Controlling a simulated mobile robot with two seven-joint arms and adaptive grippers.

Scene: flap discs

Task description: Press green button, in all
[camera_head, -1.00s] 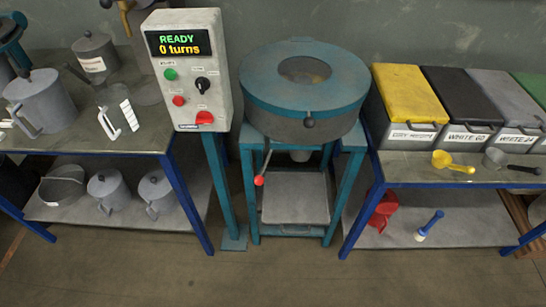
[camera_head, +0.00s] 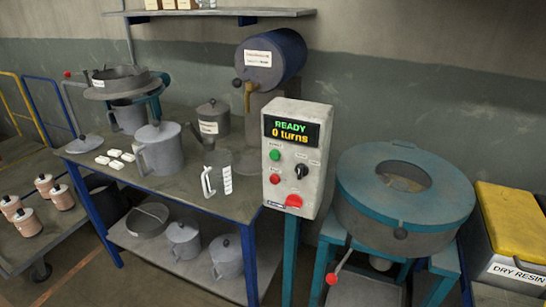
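The green button (camera_head: 274,154) is on the upper left of the front of a white control box (camera_head: 296,160) on a teal post. The box's display (camera_head: 290,130) reads "READY" and "0 turns". Below the green button is a small red button (camera_head: 275,179), with a black knob (camera_head: 301,171) to the right and a larger red button (camera_head: 293,201) at the bottom. Neither of my grippers is in view.
A teal-topped round mixer (camera_head: 403,195) stands right of the box, its red-knobbed lever (camera_head: 332,277) sticking out low in front. A workbench (camera_head: 240,205) with metal pots is on the left. A yellow-lidded bin (camera_head: 515,220) is at the far right.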

